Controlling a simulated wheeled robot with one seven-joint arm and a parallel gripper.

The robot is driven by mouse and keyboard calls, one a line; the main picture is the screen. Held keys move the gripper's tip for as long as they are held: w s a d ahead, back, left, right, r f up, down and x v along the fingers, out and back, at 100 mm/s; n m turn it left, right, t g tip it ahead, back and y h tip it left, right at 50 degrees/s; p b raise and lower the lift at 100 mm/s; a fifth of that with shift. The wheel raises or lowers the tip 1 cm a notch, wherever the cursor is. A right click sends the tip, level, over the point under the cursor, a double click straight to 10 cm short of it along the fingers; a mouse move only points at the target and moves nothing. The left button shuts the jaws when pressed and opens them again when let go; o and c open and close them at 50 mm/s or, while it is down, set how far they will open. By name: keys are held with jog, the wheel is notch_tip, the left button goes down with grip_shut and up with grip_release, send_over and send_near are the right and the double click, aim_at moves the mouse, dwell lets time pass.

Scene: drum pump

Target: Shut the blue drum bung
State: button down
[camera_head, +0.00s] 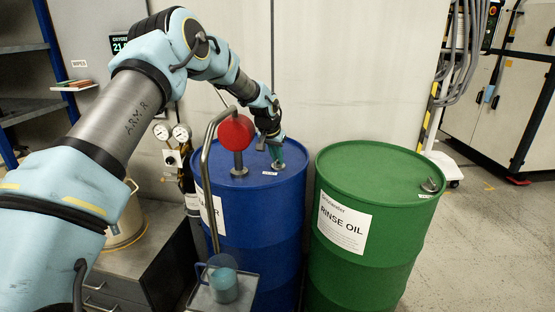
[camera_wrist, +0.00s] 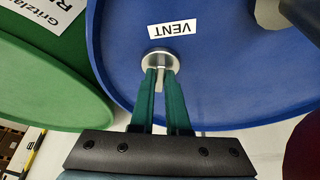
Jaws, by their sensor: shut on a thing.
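The blue drum (camera_head: 270,215) stands upright in the middle of the head view, and its lid (camera_wrist: 215,70) fills much of the wrist view. Its bung (camera_wrist: 155,57) is a round silver fitting near the lid's edge, beside a white label (camera_wrist: 173,28) reading VENT. A small grey tab sticks out from the bung between my fingers. My gripper (camera_head: 276,160) is over the right part of the blue lid. In the wrist view its green fingers (camera_wrist: 160,76) are closed on the bung's tab. The fingers partly hide the tab.
A red round pump head (camera_head: 236,133) on a post rises from the blue lid, left of my gripper. A bent grey pipe runs down in front of the drum to a tray with a blue-grey jug (camera_head: 223,285). A green RINSE OIL drum (camera_head: 375,172) stands close on the right.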

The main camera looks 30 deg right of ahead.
jog(key=c, duration=0.9)
grip_release()
jog(key=b+v, duration=0.4)
jog(key=v, duration=0.7)
jog(key=shift+f, duration=0.15)
jog(key=shift+c, duration=0.4)
